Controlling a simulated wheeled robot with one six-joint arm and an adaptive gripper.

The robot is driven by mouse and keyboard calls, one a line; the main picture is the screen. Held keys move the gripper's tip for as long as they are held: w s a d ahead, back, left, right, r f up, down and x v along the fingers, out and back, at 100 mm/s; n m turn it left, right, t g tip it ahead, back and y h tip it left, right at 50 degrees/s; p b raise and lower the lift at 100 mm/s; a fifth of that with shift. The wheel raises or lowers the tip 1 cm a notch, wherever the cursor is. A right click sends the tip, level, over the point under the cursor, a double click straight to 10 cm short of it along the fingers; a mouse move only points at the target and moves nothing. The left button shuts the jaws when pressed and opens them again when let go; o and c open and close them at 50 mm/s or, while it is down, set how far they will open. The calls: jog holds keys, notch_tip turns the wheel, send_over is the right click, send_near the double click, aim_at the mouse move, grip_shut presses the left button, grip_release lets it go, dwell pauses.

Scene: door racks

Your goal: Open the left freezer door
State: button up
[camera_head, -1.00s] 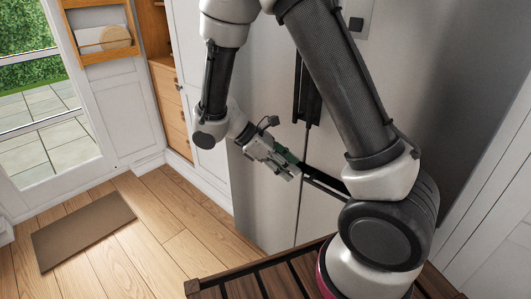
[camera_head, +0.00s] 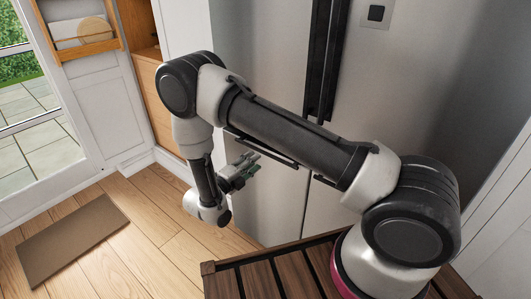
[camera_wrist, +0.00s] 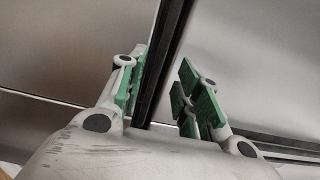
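The left freezer door (camera_head: 262,205) is the grey lower-left panel of the tall fridge and looks closed. Its long dark handle bar (camera_head: 268,151) runs across its upper part, partly hidden by my arm. My gripper (camera_head: 249,164) is in front of this door, close to the bar's left part. In the wrist view a black bar (camera_wrist: 166,55) passes between the two green-padded fingers of my gripper (camera_wrist: 160,78). The fingers are spread, with a clear gap between the bar and the right finger. Whether the left finger touches it, I cannot tell.
The right lower door has a similar dark bar (camera_head: 325,181). Tall black handles (camera_head: 325,60) are on the upper doors. A slatted wooden top (camera_head: 290,275) is in front of the fridge. Wooden floor with a brown mat (camera_head: 72,238) is free at the left.

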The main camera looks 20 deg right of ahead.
jog(key=x, duration=0.7)
jog(key=shift+w+d, duration=0.15)
jog(key=shift+d, duration=0.05)
jog(key=shift+c, duration=0.2)
grip_shut()
